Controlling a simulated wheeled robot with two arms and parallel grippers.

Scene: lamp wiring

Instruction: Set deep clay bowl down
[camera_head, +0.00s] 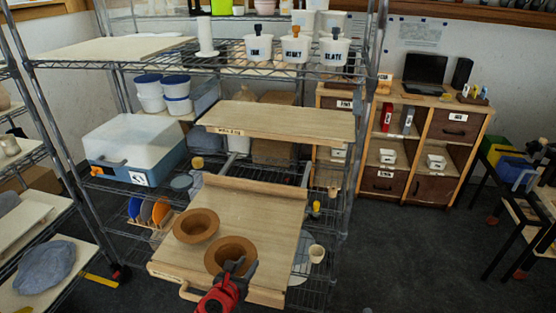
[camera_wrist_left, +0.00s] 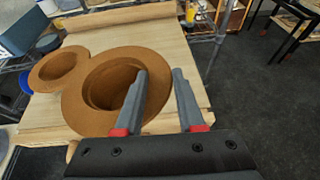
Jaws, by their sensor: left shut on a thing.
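The deep clay bowl (camera_head: 224,246) is brown with a wide flared rim and sits over the front right part of a wooden board (camera_head: 255,201). My left gripper (camera_head: 235,268) is shut on its near right rim. In the left wrist view the bowl (camera_wrist_left: 103,85) looks upright, and the left gripper (camera_wrist_left: 160,98) has one finger over the inside and the other at the outer edge. I cannot tell whether the bowl's base touches the board. A second brown bowl (camera_head: 196,225) stands on the board, behind and left, close to the first. My right gripper is not in view.
The board has a raised back strip and free room behind and right of the bowls. Above its back hangs a wooden shelf (camera_head: 280,119). A small cup (camera_head: 317,253) stands right of the board. A rack of coloured discs (camera_head: 147,211) is at left.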

